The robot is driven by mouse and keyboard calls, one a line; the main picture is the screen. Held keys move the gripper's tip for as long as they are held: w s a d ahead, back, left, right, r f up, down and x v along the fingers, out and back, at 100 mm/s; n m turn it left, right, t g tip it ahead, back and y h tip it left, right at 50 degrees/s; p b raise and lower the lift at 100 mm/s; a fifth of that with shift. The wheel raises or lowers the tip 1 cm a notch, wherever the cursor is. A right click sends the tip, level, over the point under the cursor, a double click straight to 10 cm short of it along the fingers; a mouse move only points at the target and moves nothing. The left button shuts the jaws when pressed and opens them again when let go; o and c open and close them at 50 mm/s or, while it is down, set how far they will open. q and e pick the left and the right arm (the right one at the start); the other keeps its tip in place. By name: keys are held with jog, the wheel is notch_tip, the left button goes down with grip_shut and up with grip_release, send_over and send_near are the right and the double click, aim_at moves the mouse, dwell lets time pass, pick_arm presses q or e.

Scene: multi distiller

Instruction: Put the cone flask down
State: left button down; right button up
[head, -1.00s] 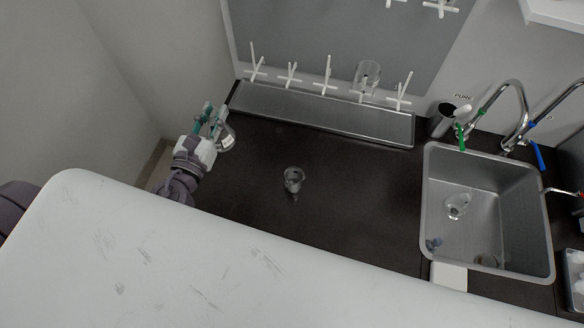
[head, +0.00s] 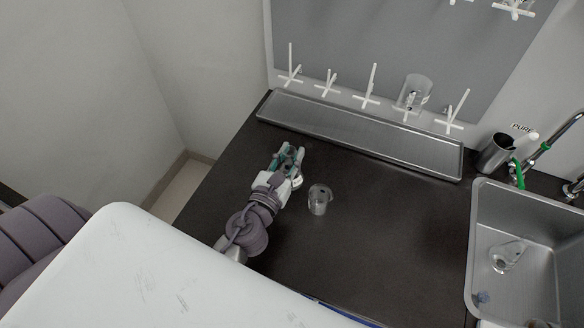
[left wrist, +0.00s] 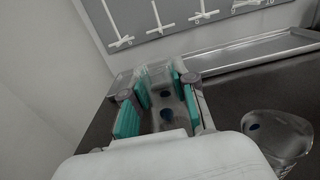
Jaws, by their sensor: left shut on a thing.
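My left gripper (head: 287,157) is over the left part of the dark counter, its fingers pointing toward the back wall. It is shut on clear glassware, the cone flask (left wrist: 165,103), which shows between the teal finger pads in the left wrist view. The flask is mostly hidden by the gripper in the head view, and I cannot tell whether its base touches the counter. A clear glass beaker (head: 319,199) stands on the counter just right of the gripper; it also shows in the left wrist view (left wrist: 277,138). My right gripper is not in view.
A long metal tray (head: 360,133) runs along the back wall under a pegboard (head: 375,50) with white pegs and a hanging glass. A sink (head: 520,285) at the right holds a clear glass flask (head: 507,256). A dark cup (head: 495,153) stands behind it. The middle counter is clear.

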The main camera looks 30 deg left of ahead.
aim_at(286, 171)
pick_arm(q)
jog(key=shift+f+b, duration=0.75)
jog(key=shift+f, duration=0.65)
jog(key=shift+f, duration=0.15)
jog(key=c, duration=0.9)
grip_release()
